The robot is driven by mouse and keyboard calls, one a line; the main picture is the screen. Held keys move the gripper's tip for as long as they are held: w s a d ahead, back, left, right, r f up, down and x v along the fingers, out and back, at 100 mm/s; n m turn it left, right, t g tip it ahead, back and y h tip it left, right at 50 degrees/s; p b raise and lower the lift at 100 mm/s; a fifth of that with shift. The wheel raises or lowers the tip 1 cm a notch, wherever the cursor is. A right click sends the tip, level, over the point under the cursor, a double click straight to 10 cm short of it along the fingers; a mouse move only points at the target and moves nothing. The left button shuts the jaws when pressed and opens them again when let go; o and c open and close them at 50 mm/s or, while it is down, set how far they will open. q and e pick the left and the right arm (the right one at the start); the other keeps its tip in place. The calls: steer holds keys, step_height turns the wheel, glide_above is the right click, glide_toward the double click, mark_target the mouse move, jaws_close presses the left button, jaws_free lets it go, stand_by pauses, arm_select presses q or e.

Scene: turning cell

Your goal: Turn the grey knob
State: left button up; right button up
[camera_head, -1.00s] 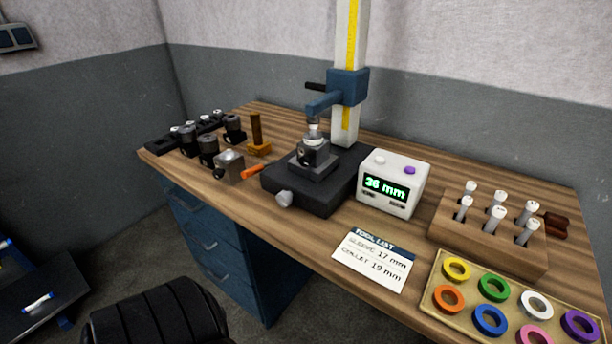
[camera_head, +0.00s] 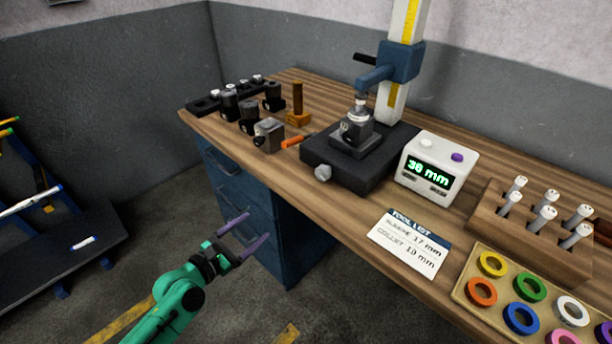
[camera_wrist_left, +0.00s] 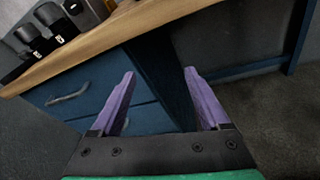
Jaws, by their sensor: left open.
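The grey knob (camera_head: 323,173) sticks out of the front of the black base (camera_head: 350,168) of the measuring stand on the bench. Nothing touches it. My left gripper (camera_head: 257,226) is open and empty, its purple fingers in front of the blue drawers, below the bench top and to the left of the knob. In the left wrist view the open fingers (camera_wrist_left: 160,74) point at the drawers, with the bench edge above, and the knob does not show. My right gripper is in neither view.
The bench front edge (camera_head: 290,193) lies between my left gripper and the knob. A display box (camera_head: 437,168), a tool list card (camera_head: 409,243) and a tray of coloured rings (camera_head: 503,299) are to the right. An orange-handled tool (camera_head: 292,142) and dark holders (camera_head: 249,117) are to the left.

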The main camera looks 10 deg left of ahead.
arm_select(q)
steer(key=s+d+r+n+h, duration=0.2)
steer(key=d+r+n+h, duration=0.15)
steer(key=d+r, duration=0.5)
steer(key=p, duration=0.3)
glide_toward(320, 176)
steer(key=shift+t, duration=0.3)
steer(key=x, duration=0.7)
steer(key=shift+f, duration=0.1)
steer(key=shift+w+d, duration=0.35)
jaws_close()
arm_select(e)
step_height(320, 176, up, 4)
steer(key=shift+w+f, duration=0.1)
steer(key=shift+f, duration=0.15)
